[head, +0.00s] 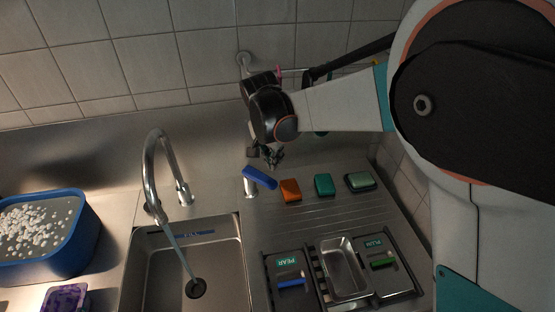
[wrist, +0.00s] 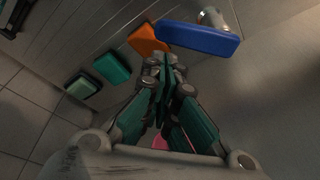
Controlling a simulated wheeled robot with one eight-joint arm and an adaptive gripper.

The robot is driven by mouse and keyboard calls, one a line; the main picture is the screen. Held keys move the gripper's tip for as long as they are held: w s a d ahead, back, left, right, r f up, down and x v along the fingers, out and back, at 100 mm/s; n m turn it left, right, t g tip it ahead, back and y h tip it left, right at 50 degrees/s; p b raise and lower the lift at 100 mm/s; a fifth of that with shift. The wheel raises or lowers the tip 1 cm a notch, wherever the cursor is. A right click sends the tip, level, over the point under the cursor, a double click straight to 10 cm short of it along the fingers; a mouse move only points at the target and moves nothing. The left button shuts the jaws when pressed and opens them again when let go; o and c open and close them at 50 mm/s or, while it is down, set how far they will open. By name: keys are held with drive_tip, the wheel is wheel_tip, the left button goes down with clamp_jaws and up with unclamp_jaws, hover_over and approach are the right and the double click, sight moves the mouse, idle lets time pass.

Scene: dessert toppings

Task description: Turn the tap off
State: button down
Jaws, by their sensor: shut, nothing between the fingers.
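The chrome tap (head: 152,170) arches over the sink at the left in the head view. A stream of water (head: 181,252) runs from its spout toward the drain. A blue lever (head: 260,177) sits on a short metal post (head: 249,188) right of the sink. The blue lever also shows at the top of the wrist view (wrist: 197,38), with the post's chrome (wrist: 212,17) behind it. My gripper (head: 274,163) is shut and empty just above and behind the lever. In the wrist view my fingertips (wrist: 165,65) point toward the lever's left end; I cannot tell whether they touch.
Orange (head: 290,190), teal (head: 324,184) and green (head: 360,181) blocks lie right of the lever. The sink (head: 238,262) is in front. Lidded containers (head: 290,270) and a metal tray (head: 345,262) stand front right. A blue tub (head: 75,262) stands left. The tiled wall is behind.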

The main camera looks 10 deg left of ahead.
sight(260, 178)
drive_tip(key=w+f+t+h+b, duration=0.1)
drive_tip(key=w+f, duration=0.2)
drive_tip(key=f, duration=0.4)
drive_tip(key=shift+w+b, duration=0.15)
drive_tip(key=shift+b, duration=0.2)
drive_tip(key=shift+d, duration=0.1)
idle(0.3)
drive_tip(key=shift+s+m, duration=0.3)
drive_tip(key=shift+m, duration=0.1)
